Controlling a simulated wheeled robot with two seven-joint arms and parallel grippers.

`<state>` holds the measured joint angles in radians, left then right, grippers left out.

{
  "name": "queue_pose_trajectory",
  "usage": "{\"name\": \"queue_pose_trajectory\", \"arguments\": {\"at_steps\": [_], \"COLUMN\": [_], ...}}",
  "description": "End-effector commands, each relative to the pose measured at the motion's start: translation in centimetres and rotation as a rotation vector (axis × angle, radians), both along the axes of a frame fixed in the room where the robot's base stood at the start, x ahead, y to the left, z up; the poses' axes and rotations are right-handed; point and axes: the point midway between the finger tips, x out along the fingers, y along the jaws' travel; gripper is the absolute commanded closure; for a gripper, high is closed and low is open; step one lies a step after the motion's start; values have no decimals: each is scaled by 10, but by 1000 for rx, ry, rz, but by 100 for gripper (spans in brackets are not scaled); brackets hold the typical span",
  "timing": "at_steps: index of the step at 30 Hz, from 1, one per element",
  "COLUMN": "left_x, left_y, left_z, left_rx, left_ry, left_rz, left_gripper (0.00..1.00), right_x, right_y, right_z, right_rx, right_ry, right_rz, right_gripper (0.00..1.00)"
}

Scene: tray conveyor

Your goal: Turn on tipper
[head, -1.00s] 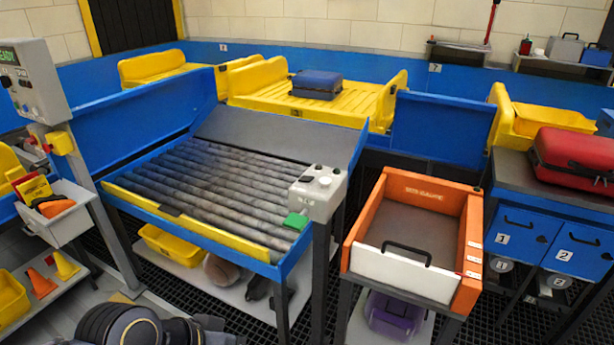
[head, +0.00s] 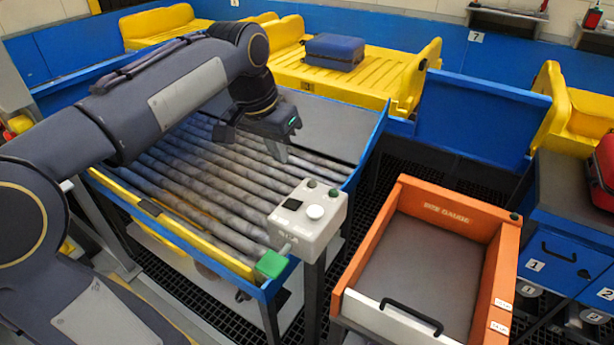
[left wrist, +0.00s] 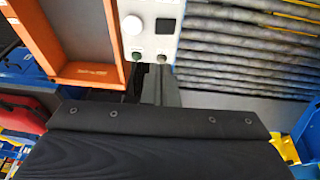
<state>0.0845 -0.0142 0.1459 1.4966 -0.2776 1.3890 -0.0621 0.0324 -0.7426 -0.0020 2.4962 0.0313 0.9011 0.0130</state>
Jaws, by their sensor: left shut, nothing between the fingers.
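The tipper's control box (head: 309,222) is a white box at the front right corner of the roller bed. On its top are a black square switch, a large white round button and two small dark knobs. A green piece (head: 271,263) sticks out at its lower left. My left gripper (head: 279,152) is shut and empty above the rollers, behind and left of the box, apart from it. In the left wrist view the control box (left wrist: 150,38) is just beyond the fingers (left wrist: 160,84), with its white button and knobs showing. My right gripper is not in view.
The roller bed (head: 200,190) has a blue frame and yellow front edge. An orange gauge box (head: 445,212) stands right of the control box. A blue suitcase (head: 334,52) lies on a yellow tray (head: 390,85) behind. A red case (head: 605,165) sits at the right.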

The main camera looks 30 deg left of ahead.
Motion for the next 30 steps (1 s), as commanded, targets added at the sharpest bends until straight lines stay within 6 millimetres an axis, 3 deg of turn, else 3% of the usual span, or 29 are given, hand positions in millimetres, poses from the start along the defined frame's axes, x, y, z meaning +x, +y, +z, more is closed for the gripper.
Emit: {"name": "queue_pose_trajectory", "arguments": {"at_steps": [14, 30], "left_x": [3, 28], "left_y": [0, -9], "left_z": [-8, -108], "left_rx": [1, 1], "left_ry": [3, 5], "left_rz": [0, -1], "left_gripper": [100, 100], "right_x": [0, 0], "right_y": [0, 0], "right_z": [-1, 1], "right_rx": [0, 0], "right_ry": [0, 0], "right_rz": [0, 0], "right_gripper": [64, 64]}}
